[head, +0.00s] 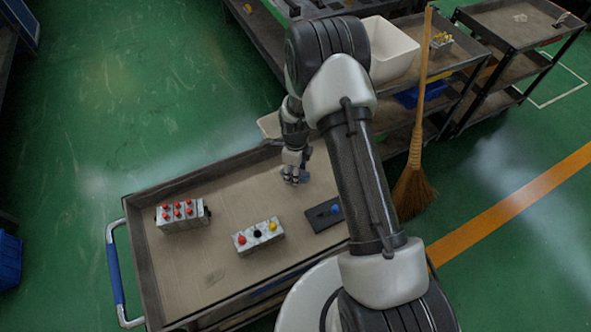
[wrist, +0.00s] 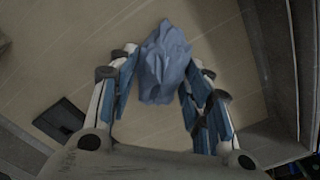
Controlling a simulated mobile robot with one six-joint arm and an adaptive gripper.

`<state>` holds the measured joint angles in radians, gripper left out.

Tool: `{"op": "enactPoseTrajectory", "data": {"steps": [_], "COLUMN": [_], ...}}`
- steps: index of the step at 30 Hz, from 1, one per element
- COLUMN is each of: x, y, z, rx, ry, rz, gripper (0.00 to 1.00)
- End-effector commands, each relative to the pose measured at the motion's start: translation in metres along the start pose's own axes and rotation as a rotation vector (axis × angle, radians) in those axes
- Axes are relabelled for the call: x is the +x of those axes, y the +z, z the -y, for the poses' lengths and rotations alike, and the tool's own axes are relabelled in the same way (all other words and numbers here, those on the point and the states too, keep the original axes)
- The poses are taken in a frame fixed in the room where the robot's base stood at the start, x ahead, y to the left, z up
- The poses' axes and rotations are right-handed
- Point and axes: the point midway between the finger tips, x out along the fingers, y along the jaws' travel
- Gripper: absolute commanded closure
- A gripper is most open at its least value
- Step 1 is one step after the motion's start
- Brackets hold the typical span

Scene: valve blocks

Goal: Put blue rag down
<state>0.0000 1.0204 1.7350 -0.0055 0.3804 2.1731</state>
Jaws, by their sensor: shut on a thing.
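The blue rag (wrist: 165,62) is crumpled and sits between the fingers of my gripper (wrist: 163,80) in the wrist view. My gripper is shut on it. In the head view my gripper (head: 291,178) points down over the back right part of the cart top (head: 225,190). A little of the blue rag (head: 304,176) shows beside the fingertips there. I cannot tell whether the rag touches the cart top.
A broom (head: 414,185) stands right of the cart.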

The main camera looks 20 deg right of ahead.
Motion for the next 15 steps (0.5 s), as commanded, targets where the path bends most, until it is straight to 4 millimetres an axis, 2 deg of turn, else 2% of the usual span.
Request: {"op": "enactPoseTrajectory", "data": {"steps": [2,9,15], "x": [0.0013,0.001,0.0009], "y": [-0.0001,-0.0001,-0.0001], "z": [-0.0001,-0.0002,-0.0002], "rx": [0.0,0.0,0.0], "ry": [0.0,0.0,0.0], "rz": [0.0,0.0,0.0], "gripper": [0.52,0.36,0.35]}}
